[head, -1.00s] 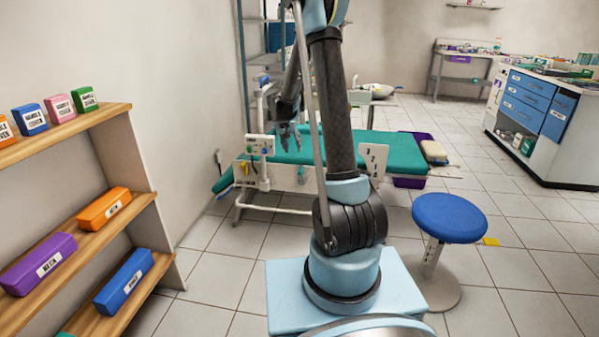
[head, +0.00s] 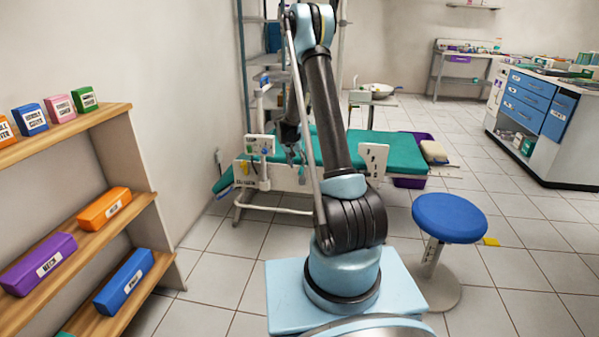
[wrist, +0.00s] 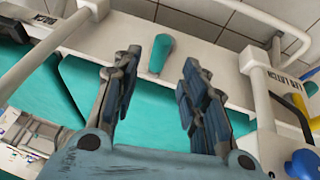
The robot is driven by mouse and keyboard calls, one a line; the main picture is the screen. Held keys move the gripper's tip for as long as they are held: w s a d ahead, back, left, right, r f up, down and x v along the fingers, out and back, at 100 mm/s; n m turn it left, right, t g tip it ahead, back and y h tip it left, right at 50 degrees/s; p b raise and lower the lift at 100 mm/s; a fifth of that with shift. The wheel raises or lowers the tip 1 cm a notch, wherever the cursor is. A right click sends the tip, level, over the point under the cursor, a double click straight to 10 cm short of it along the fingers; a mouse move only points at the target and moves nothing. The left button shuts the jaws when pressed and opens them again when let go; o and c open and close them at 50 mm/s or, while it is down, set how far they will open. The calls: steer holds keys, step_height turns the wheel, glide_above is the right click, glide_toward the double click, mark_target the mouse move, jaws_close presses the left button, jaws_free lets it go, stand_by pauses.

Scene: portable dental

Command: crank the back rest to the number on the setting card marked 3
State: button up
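The dental chair with a teal cushion (head: 390,150) and white frame stands beyond my arm in the head view. My gripper (head: 294,155) is over its near side, left of centre. In the wrist view my gripper (wrist: 158,72) is open and empty. A teal tapered handle (wrist: 160,54) on the white rail shows between the fingertips, apart from both; its depth relative to them is hard to tell. A white plate with dark digits (head: 374,159) stands at the chair's near side. I cannot read the digits surely, and no setting card marked 3 is identifiable.
A white panel with coloured knobs (head: 260,145) is left of my gripper. White bars (wrist: 262,90), a blue knob (wrist: 301,163) and a yellow part flank it at right. A blue stool (head: 450,217) stands right of my base. A shelf (head: 120,225) with labelled boxes is left.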

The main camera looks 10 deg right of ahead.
mark_target(300, 170)
steer(key=shift+x, duration=3.15)
jaws_close()
